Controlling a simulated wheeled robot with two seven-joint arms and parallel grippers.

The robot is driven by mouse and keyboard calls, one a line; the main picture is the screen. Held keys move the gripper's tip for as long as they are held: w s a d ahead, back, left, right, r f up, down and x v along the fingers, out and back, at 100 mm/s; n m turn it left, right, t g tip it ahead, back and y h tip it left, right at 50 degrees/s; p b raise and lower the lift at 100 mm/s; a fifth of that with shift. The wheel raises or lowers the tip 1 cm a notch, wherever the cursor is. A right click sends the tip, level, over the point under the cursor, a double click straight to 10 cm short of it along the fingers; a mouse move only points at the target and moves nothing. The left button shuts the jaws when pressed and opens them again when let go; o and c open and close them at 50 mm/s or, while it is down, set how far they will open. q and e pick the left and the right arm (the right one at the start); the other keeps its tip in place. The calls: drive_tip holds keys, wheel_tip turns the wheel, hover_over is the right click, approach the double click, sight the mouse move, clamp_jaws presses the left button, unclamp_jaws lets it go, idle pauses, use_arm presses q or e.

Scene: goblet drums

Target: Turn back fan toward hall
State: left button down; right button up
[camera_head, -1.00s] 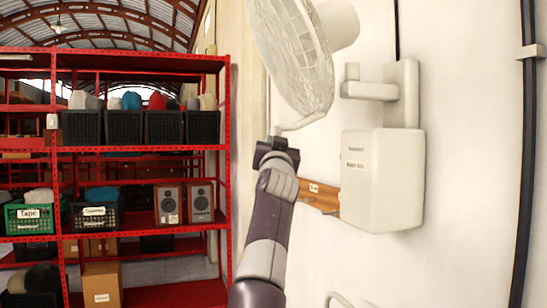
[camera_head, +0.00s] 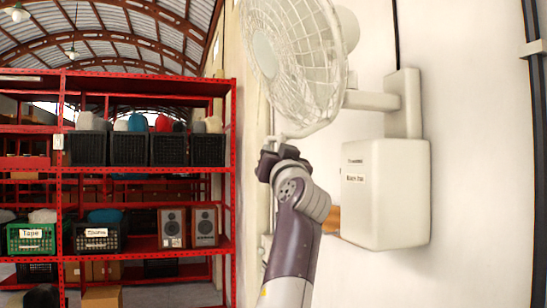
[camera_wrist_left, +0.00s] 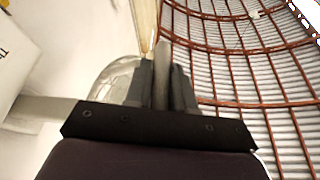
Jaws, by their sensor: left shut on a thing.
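The white wall fan (camera_head: 295,65) hangs at the upper middle of the head view, its round wire cage angled left, toward the hall with the shelves. Its bracket (camera_head: 375,101) joins a white wall box (camera_head: 385,190), whose small label seems to read "Back Fan". A thin pale handle (camera_head: 303,131) curves from under the cage. My left gripper (camera_head: 270,147) is below the cage, shut on this handle's end. In the left wrist view, the fingers (camera_wrist_left: 161,84) close around a pale bar, with part of the cage (camera_wrist_left: 117,80) behind. My right gripper is not in view.
A red shelf rack (camera_head: 150,158) with black crates, a green crate (camera_head: 31,238) and two speakers (camera_head: 188,226) stands at the left. The white wall is close on the right, with a dark vertical pipe (camera_head: 538,150). A wooden strip (camera_head: 331,219) shows behind my arm.

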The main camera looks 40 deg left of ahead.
use_arm(q)
drive_tip(key=shift+r, duration=0.1)
drive_tip(key=c, duration=1.1)
unclamp_jaws()
drive_tip(key=shift+o, duration=0.2)
drive_tip(key=shift+d, duration=0.1)
drive_tip(key=b+v, duration=1)
drive_tip(key=v, duration=0.2)
drive_tip(key=shift+s+d, duration=0.25)
drive_tip(key=shift+s, duration=0.05)
